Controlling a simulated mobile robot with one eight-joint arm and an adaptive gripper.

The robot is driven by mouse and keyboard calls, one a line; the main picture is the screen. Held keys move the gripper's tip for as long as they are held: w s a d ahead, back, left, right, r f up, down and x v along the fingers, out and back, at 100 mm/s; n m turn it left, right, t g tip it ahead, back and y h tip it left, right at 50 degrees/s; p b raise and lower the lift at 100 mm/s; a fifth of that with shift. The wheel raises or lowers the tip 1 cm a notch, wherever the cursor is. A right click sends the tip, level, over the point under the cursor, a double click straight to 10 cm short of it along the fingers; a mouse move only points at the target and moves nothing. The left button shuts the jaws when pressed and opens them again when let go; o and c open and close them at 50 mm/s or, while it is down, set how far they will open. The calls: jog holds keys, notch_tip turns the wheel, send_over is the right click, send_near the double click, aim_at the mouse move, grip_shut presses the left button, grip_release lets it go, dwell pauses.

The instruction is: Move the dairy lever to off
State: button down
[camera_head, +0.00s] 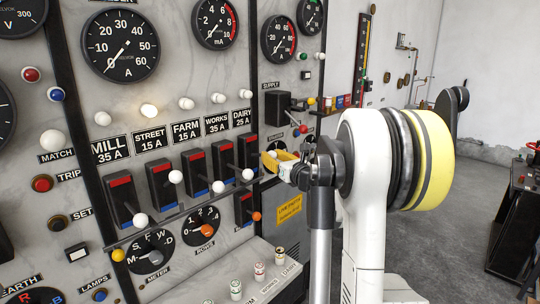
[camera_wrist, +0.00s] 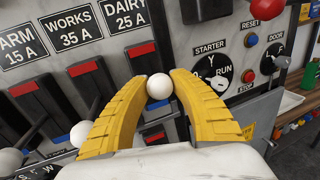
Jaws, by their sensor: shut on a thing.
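The dairy switch (camera_head: 248,150) is the rightmost of the row of black lever switches, under the "DAIRY 25 A" label (camera_head: 242,117). Its red patch shows at the top, and it also appears in the wrist view (camera_wrist: 140,49). My gripper (camera_head: 281,160) is at this lever, its yellow fingers closed around the white ball knob (camera_wrist: 159,86). In the wrist view the knob sits between the two fingertips (camera_wrist: 158,82). The lever's rod is mostly hidden behind the fingers.
An orange-knobbed lever (camera_head: 256,216) is just below my gripper. The starter dial (camera_wrist: 214,70) and a red stop knob (camera_wrist: 268,65) are to the right.

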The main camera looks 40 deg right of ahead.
jog(key=shift+s+f+b, duration=0.2)
jog(key=shift+f+b, duration=0.8)
jog(key=shift+f, duration=0.55)
jog(key=c, duration=1)
grip_release()
jog(key=shift+s, duration=0.1)
jog(key=shift+c, duration=0.2)
jog(key=s+a, duration=0.2)
jog(key=s, duration=0.9)
jog(key=shift+s+a, duration=0.2)
jog(key=shift+s, duration=0.2)
